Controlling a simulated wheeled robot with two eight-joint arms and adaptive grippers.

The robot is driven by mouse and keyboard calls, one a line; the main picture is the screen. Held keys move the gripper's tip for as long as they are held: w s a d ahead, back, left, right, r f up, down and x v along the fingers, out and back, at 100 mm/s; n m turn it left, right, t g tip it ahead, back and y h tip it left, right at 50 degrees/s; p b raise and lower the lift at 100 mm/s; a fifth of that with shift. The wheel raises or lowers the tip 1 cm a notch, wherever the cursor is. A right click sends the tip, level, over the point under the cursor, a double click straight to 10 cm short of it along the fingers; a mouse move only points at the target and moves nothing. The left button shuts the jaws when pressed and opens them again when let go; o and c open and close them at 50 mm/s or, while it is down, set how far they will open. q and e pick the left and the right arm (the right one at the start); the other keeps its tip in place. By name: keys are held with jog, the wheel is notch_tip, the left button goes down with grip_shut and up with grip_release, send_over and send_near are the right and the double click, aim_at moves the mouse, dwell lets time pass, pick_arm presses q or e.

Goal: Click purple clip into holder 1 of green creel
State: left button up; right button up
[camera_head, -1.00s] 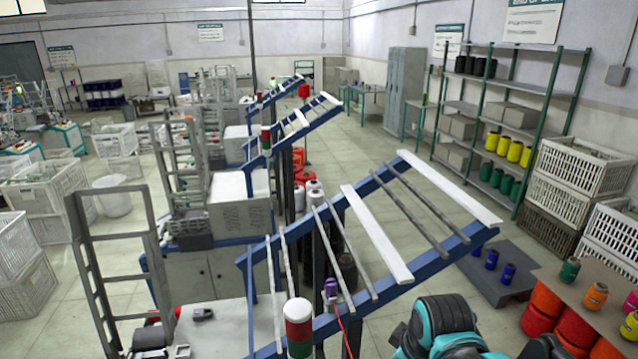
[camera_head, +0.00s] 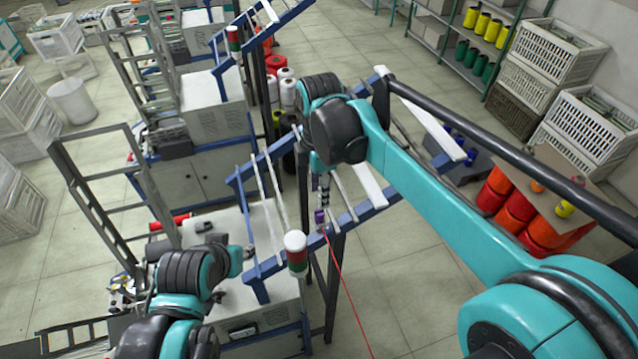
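The purple clip (camera_head: 320,215) is small and sits by the lower blue rail of the nearest creel frame (camera_head: 360,212), with a red thread running down from it. My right gripper (camera_head: 322,192) points down just above the clip; whether its fingers close on the clip is too small to tell. My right arm hides part of the frame and its upper end. My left gripper (camera_head: 246,254) is low, left of the red, white and green beacon (camera_head: 295,250); its fingers are unclear. The creel frame looks blue with grey and white bars, and no holder number is readable.
A grey ladder-like rack (camera_head: 100,200) stands left of the machine cabinet. Crates (camera_head: 560,60) and a table with red, orange and yellow spools (camera_head: 520,205) are at the right. Another blue frame stands behind. Open floor (camera_head: 410,285) lies in front of the creel.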

aim_at(320, 212)
notch_tip(320, 212, down, 8)
jog(key=b, duration=0.5)
jog(key=shift+w+r, duration=0.1)
jog(key=shift+r, duration=0.05)
grip_shut()
jog(key=shift+r+p, duration=1.65)
jog(key=shift+r, duration=0.75)
jog(key=shift+f, duration=0.1)
